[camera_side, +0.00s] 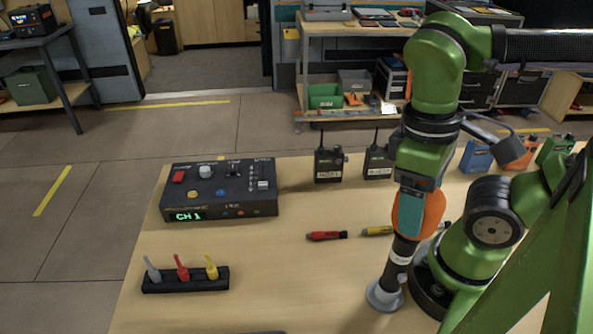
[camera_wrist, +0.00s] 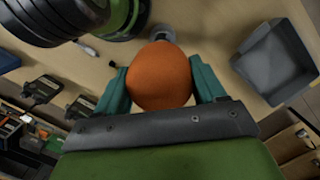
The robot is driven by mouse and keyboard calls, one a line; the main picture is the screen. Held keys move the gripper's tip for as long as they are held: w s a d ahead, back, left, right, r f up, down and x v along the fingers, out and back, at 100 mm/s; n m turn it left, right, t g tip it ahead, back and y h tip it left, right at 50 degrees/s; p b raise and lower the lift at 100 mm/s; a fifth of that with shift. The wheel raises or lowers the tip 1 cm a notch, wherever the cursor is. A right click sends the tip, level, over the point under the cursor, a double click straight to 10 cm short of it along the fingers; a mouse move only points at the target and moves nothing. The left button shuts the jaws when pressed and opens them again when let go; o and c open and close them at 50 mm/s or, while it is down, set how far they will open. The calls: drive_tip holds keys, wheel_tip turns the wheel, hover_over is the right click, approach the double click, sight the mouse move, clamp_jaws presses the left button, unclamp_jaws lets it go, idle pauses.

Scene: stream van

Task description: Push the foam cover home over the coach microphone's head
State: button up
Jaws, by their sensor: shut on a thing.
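The orange foam cover (camera_side: 410,213) is held between the teal fingers of my gripper (camera_side: 418,190), which points down. In the wrist view the foam cover (camera_wrist: 160,78) sits between both fingers of my gripper (camera_wrist: 161,88), one on each side. The coach microphone (camera_side: 397,258) has a dark shaft with a pale band and leans slightly on a round grey base (camera_side: 384,296). The foam's lower end meets the top of the shaft. The microphone's head is hidden, so how deep it sits inside the foam cannot be told.
A black control box (camera_side: 219,190) showing CH 1 stands left. A rack with three coloured pegs (camera_side: 185,280) lies front left. Radios (camera_side: 328,162) stand at the back. Red (camera_side: 326,235) and yellow (camera_side: 376,230) markers lie near the microphone. A grey bin (camera_wrist: 275,65) shows in the wrist view.

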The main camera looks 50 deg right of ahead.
drive_tip(key=shift+f, duration=1.15)
drive_tip(key=o, duration=1.1)
drive_tip(key=r, duration=0.5)
drive_tip(key=w+r, duration=0.1)
drive_tip(key=r, duration=0.5)
drive_tip(key=w+r, duration=0.1)
drive_tip(key=r, duration=0.4)
drive_tip(key=shift+w+r, duration=0.2)
drive_tip(key=shift+r, duration=0.1)
